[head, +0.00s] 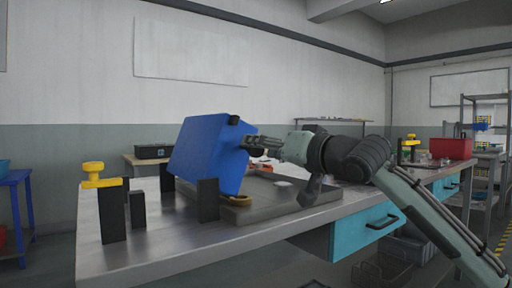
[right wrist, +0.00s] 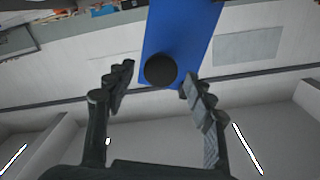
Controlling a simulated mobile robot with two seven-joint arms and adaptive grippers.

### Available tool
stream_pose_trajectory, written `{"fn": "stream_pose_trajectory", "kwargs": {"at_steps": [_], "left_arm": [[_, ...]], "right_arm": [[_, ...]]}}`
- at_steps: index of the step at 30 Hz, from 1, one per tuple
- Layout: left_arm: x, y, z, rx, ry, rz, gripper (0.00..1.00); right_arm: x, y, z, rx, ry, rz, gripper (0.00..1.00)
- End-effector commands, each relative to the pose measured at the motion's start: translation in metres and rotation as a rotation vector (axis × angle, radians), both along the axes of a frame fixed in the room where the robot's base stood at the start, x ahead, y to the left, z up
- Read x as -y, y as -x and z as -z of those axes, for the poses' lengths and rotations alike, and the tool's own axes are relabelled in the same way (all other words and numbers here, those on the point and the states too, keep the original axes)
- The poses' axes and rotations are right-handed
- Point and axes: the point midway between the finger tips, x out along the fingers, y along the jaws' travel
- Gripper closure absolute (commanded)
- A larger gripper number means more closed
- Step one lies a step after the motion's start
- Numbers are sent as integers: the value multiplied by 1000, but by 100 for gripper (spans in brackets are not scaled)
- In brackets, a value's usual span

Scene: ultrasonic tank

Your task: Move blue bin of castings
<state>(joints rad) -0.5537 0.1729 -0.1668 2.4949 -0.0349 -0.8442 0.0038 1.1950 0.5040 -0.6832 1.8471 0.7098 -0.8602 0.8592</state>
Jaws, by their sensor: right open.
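A large blue box-shaped body (head: 205,152) stands tilted on the workbench, with a black round knob (head: 234,120) at its upper right corner. I cannot tell whether it is the bin, and no castings show in it. My right gripper (head: 251,143) reaches in from the right, close to its right side. In the right wrist view the open fingers of my right gripper (right wrist: 160,88) lie on either side of the black knob (right wrist: 161,70), with gaps, in front of the blue face (right wrist: 180,30). A blue container (head: 4,165) is cut off at the far left. My left gripper is out of view.
The metal workbench (head: 160,236) carries a dark flat plate (head: 270,205), black posts (head: 111,216) and a yellow-topped fixture (head: 95,175). A red bin (head: 450,148) stands at the bench's far right end. A teal drawer (head: 365,228) is below the front edge.

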Motion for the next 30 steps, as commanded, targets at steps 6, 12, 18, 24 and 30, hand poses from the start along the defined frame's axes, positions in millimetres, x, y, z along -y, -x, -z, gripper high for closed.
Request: {"fn": "stream_pose_trajectory", "kwargs": {"at_steps": [6,12,18,24,30], "left_arm": [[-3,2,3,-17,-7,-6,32],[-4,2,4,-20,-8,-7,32],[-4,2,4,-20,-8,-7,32],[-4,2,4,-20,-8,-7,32],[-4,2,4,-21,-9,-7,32]], "right_arm": [[-14,-19,-1,1,0,1,46],[-16,-22,0,1,0,1,46],[-15,-22,0,1,0,1,56],[-15,-22,0,1,0,1,81],[-15,-22,0,0,1,1,100]]}}
